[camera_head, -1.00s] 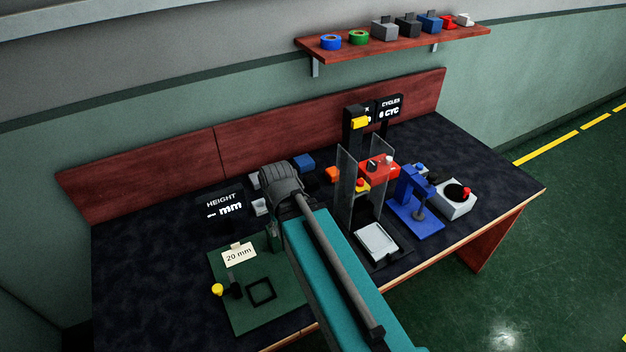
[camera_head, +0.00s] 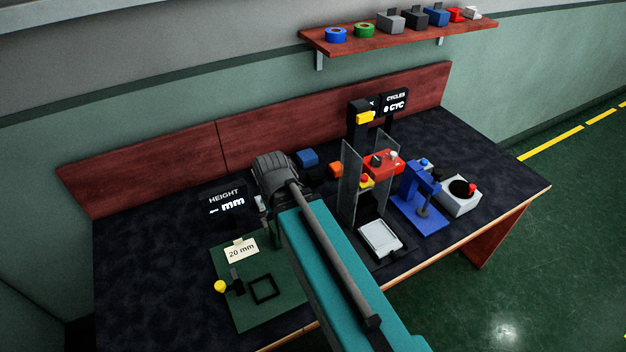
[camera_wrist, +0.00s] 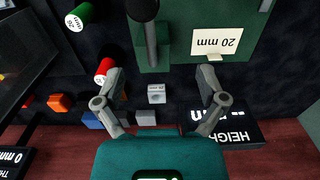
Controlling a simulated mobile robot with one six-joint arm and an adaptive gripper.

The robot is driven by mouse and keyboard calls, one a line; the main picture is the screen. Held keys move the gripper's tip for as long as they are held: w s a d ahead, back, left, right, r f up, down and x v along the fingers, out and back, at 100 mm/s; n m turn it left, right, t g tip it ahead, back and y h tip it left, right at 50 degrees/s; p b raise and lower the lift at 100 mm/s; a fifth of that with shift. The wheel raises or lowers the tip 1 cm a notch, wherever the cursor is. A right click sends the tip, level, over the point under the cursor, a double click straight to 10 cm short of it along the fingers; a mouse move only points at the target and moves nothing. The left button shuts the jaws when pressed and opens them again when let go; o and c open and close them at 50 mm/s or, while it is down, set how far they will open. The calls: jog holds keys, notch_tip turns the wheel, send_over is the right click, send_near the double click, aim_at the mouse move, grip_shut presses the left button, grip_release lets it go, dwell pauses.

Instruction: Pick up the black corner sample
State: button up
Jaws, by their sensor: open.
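My gripper (camera_wrist: 160,80) is open and empty in the wrist view, its two grey fingers spread wide over the dark table. A small light grey block (camera_wrist: 156,94) shows between the fingers, and a grey block (camera_wrist: 146,118) lies nearer the palm. I cannot make out a black corner sample for sure; a dark piece on the dark table would be hard to see. A black block (camera_head: 412,20) stands on the wall shelf in the head view. In that view my arm hides the gripper's fingers and part of the table.
The green plate (camera_head: 235,272) with a 20 mm card (camera_head: 241,250) is at left. A red cylinder (camera_wrist: 104,70), a green cylinder (camera_wrist: 78,17) and an orange block (camera_wrist: 60,103) lie beside my gripper. Clear guards (camera_head: 352,188) and a blue press (camera_head: 420,200) stand at right.

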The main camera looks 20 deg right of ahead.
jog(key=w+d+f+n+b, duration=0.1)
jog(key=w+d+n, duration=0.95)
jog(key=w, duration=0.45)
jog(key=n+b, duration=0.1)
jog(key=n, duration=0.7)
send_over(314, 174)
jog(key=f, duration=0.1)
jog(key=shift+s+d+f, duration=0.1)
jog(key=shift+s+d, duration=0.1)
jog(key=shift+d, duration=0.05)
jog(key=shift+f+m, duration=0.1)
jog(key=shift+m, duration=0.15)
notch_tip(314, 174, down, 8)
jog(key=b, duration=0.8)
jog(key=shift+f+b, duration=0.2)
jog(key=shift+b, duration=0.2)
jog(key=shift+w+a+f+b, duration=0.1)
jog(key=shift+f+b, duration=1.2)
jog(key=shift+w+a+f+b, duration=0.1)
jog(key=shift+f+b, duration=1.2)
